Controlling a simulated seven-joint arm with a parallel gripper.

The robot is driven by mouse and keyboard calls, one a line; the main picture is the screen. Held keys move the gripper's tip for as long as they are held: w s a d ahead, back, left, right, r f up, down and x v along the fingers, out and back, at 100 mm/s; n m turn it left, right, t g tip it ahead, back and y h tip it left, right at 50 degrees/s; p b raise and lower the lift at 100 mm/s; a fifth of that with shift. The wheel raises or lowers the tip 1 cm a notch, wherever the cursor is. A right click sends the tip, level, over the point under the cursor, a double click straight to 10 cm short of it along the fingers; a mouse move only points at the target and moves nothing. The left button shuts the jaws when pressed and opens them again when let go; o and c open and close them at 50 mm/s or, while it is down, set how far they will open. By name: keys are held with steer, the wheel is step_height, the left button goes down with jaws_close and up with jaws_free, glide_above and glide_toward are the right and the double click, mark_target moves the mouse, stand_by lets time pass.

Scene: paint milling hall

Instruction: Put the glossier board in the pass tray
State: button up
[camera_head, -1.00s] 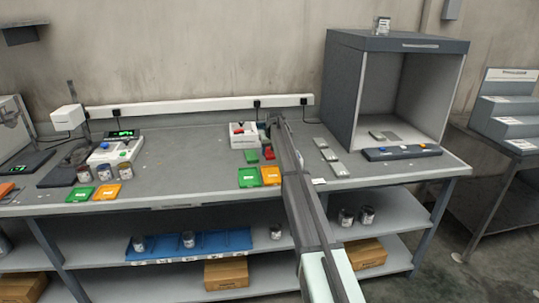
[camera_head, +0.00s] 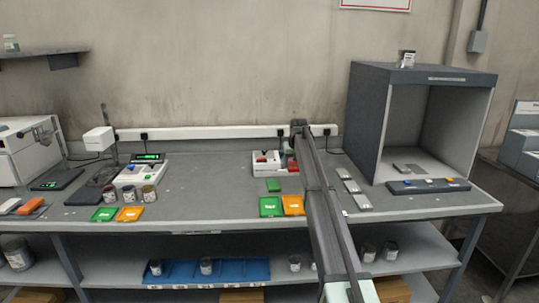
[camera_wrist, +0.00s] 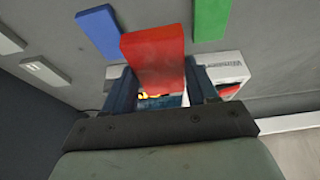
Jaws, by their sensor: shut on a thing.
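My gripper (camera_wrist: 160,76) is shut on a red board (camera_wrist: 153,52), whose face fills the space between the fingers in the wrist view. The red board looks raised above the bench, and its edge shows beside my arm in the head view (camera_head: 292,167). A green board (camera_wrist: 211,18) and a blue board (camera_wrist: 98,32) lie on the bench on either side of it. The green board (camera_head: 273,185) lies behind a green tray (camera_head: 270,207) and an orange tray (camera_head: 293,206). Their labels are too small to read. I cannot tell which board is glossier.
A white instrument (camera_head: 267,163) stands just left of the red board. Several grey plates (camera_head: 351,187) lie right of my arm, before a grey booth (camera_head: 368,130). Another green tray (camera_head: 104,214) and orange tray (camera_head: 129,214) lie at left. The bench between is mostly clear.

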steer(key=s+a+r+m, duration=0.2)
steer(key=s, duration=3.8)
steer(key=s+f+n, duration=0.1)
steer(key=s+f, duration=0.3)
steer(key=f, duration=1.1)
steer(key=w+a+r+m+h, duration=0.1)
steer(key=w+r, duration=0.2)
steer(key=r, duration=0.3)
steer(key=w+a+r+m, duration=0.1)
steer(key=w+r+m, duration=0.15)
steer(key=r, duration=0.45)
steer(key=w+a+n+y, duration=0.1)
steer(key=w+a+n, duration=0.2)
steer(key=w+a, duration=0.9)
steer(key=w+a+n+y, duration=0.1)
steer(key=w+a+n, duration=0.4)
steer(key=w, duration=1.3)
steer(key=w+a+n+y, duration=0.1)
steer(key=w+a, duration=1)
steer(key=w, duration=0.5)
steer(key=shift+m, duration=0.25)
steer(key=shift+s+f, duration=0.15)
steer(key=shift+f, duration=2.3)
steer(key=shift+s+f, duration=0.1)
steer(key=shift+f, duration=2.35)
